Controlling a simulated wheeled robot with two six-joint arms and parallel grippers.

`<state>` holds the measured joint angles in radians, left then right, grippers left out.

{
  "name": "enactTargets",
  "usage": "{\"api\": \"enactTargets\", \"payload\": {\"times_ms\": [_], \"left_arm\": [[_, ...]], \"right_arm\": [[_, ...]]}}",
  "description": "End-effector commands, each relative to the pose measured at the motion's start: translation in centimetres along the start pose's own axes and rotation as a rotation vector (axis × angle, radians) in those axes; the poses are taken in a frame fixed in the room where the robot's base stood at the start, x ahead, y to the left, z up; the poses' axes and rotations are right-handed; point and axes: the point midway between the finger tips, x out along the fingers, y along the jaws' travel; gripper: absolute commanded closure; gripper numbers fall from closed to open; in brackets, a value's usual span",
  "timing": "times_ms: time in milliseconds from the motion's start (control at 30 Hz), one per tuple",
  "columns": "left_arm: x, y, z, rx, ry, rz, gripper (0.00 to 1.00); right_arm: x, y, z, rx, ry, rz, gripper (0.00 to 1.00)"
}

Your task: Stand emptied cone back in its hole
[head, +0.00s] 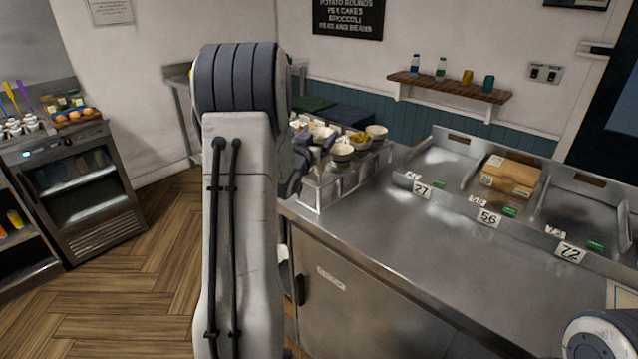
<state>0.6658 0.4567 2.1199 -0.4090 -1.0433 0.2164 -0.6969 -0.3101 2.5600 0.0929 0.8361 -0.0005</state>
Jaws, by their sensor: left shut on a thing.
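A steel rack (345,184) stands at the left end of the counter. Several pale cones or cups stand in its top, among them a filled one (359,138) and a pale-rimmed one (376,131). My left gripper (316,162) is at the rack's left end, partly hidden behind my left arm. It is shut on a cone, which is small and mostly hidden here. I cannot tell whether that cone is upright or touching a hole. The rack's left part and any hole there are covered by my arm. My right gripper is not in view.
The steel counter (400,240) is bare right of the rack. Numbered bays, one with a cardboard box (511,177), lie at the right. A wall shelf (449,87) holds bottles. A glass-fronted cabinet (80,190) stands left across the floor.

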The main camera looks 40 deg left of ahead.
Motion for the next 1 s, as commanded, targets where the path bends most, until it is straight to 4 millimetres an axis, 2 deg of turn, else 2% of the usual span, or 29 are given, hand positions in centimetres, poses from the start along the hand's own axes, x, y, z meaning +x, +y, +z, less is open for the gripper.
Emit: {"api": "enactTargets", "payload": {"times_ms": [33,100,267,500,967,1000], "left_arm": [[0.0,0.0,1.2,-0.003,-0.008,0.000,1.00],[0.0,0.1,2.4,-0.003,-0.006,0.000,1.00],[0.0,0.1,3.9,-0.002,-0.003,0.000,1.00],[0.0,0.1,7.3,-0.002,-0.005,0.001,1.00],[0.0,0.1,8.3,0.000,0.000,0.000,1.00],[0.0,0.1,8.3,0.000,0.000,0.000,0.12]], "right_arm": [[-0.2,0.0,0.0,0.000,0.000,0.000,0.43],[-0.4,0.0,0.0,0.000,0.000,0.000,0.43],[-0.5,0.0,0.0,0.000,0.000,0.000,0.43],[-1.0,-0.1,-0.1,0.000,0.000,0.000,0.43],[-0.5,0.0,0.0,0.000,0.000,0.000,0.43],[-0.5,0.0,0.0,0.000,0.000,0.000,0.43]]}}
